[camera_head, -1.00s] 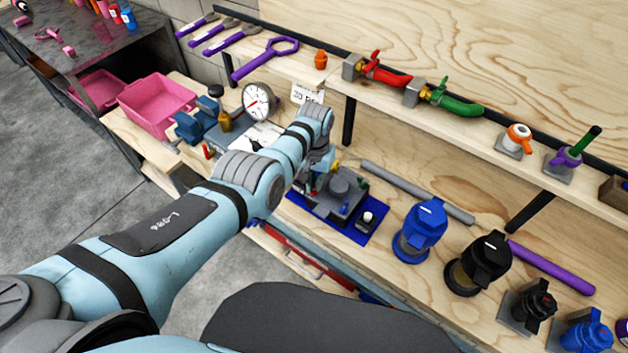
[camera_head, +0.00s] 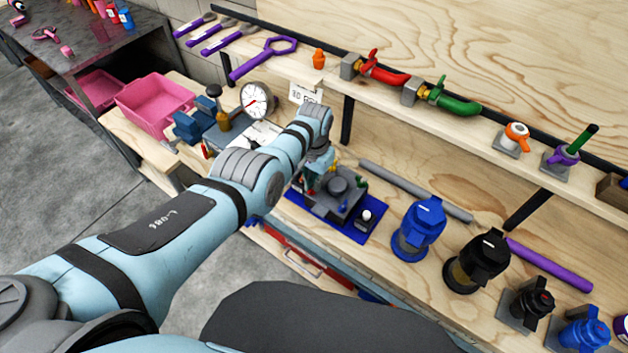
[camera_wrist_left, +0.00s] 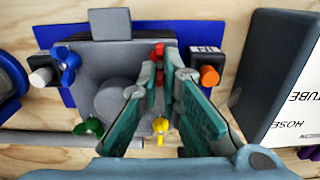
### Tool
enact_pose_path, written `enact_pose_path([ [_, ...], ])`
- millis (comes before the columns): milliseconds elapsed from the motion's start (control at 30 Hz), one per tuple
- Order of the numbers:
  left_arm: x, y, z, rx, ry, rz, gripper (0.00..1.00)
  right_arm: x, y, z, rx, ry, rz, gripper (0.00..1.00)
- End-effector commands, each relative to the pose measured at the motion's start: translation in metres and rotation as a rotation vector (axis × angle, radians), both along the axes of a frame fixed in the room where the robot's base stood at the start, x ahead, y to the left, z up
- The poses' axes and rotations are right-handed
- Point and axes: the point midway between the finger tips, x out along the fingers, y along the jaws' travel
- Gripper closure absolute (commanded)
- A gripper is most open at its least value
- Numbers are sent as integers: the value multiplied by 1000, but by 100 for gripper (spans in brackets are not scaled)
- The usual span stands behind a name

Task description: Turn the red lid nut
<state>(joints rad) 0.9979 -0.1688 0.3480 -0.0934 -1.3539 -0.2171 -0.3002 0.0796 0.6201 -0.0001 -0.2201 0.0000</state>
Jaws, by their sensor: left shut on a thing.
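The red lid nut (camera_wrist_left: 159,49) is at the upper middle of the left wrist view, at the edge of a grey housing (camera_wrist_left: 115,68) with a round lid. My left gripper (camera_wrist_left: 160,65) has its green fingers closed around the red nut; the fingers hide part of it. In the head view my left gripper (camera_head: 314,176) is at the left side of the housing (camera_head: 347,184), and the red nut is hard to make out there. Blue (camera_wrist_left: 67,63), green (camera_wrist_left: 90,127) and yellow (camera_wrist_left: 160,126) nuts sit around the lid. My right gripper is not in view.
The housing stands on a blue mat (camera_head: 358,235). A white knob (camera_wrist_left: 40,76) and an orange button (camera_wrist_left: 208,76) flank it. A dark box labelled hose tube (camera_wrist_left: 268,70) stands close on the right. Blue (camera_head: 420,228) and black (camera_head: 478,262) filters stand farther right.

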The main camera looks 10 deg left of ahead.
Motion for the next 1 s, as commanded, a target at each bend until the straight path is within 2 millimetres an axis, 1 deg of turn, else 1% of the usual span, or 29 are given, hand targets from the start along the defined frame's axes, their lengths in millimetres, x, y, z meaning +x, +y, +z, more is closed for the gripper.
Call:
enact_pose_path([
  [33, 0, 0, 0, 0, 0, 0, 93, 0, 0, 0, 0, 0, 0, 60],
  [133, 0, 0, 0, 0, 0, 1, 77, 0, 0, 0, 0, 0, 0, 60],
  [167, 0, 0, 0, 0, 0, 1, 74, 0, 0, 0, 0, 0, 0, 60],
  [467, 0, 0, 1, 0, -1, 1, 74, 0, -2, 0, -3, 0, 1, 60],
  [567, 2, 0, 7, -1, -4, 0, 74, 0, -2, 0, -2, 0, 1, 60],
  [667, 2, -1, 19, -1, -5, 0, 74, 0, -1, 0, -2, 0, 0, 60],
  [733, 1, 0, 32, -2, -6, 2, 74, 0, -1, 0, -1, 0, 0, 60],
  [800, 2, 0, 55, -2, -7, 2, 74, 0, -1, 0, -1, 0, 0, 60],
  [900, 1, 0, 85, -1, -5, 1, 74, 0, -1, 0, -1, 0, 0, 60],
  [1000, 1, 0, 106, 0, -2, 1, 74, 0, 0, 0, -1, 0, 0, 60],
])
